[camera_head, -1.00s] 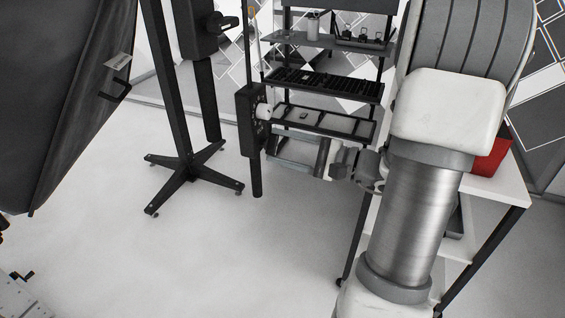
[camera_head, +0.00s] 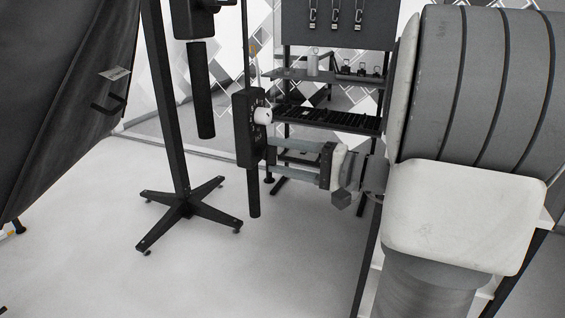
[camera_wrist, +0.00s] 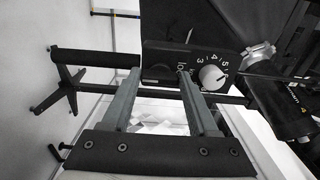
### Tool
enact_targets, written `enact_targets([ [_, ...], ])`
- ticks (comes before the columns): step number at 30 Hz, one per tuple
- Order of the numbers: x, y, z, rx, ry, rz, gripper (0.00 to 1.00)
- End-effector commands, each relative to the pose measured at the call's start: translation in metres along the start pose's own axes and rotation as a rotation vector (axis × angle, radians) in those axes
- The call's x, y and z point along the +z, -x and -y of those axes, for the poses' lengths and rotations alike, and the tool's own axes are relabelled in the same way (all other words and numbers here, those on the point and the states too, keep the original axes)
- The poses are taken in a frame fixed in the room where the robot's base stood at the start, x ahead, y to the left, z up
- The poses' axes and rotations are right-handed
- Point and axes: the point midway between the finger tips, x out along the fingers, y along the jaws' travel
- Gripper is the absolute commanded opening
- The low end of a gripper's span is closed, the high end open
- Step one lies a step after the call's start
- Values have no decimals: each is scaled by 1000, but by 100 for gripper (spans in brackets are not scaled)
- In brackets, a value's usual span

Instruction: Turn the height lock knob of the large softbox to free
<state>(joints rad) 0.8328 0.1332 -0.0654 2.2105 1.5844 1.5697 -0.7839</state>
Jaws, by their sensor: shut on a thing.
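The large softbox (camera_head: 65,90) is a dark, slanted panel at the left of the head view. A black control box (camera_head: 243,128) hangs on a thin pole. It carries a white numbered dial, seen in the wrist view (camera_wrist: 213,77), and a dark round knob (camera_wrist: 158,76) beside it. My gripper (camera_head: 267,156) reaches the box from the right. In the wrist view, my gripper's fingertips (camera_wrist: 158,72) are at the two sides of the dark knob, shut on it. I cannot read which way the knob is turned.
A black stand (camera_head: 185,200) with a cross-shaped foot stands left of the box. A dark shelf rack (camera_head: 330,119) is behind my gripper. A white table is partly hidden by my arm at the right. The floor in front is clear.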

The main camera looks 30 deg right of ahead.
Motion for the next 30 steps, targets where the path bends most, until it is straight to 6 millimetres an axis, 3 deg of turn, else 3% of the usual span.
enact_targets([
  [10,0,0,1,0,7,-1,4],
  [11,0,0,1,0,7,-1,62],
  [16,0,0,0,0,6,-1,90],
  [30,0,4,0,0,4,-1,90],
])
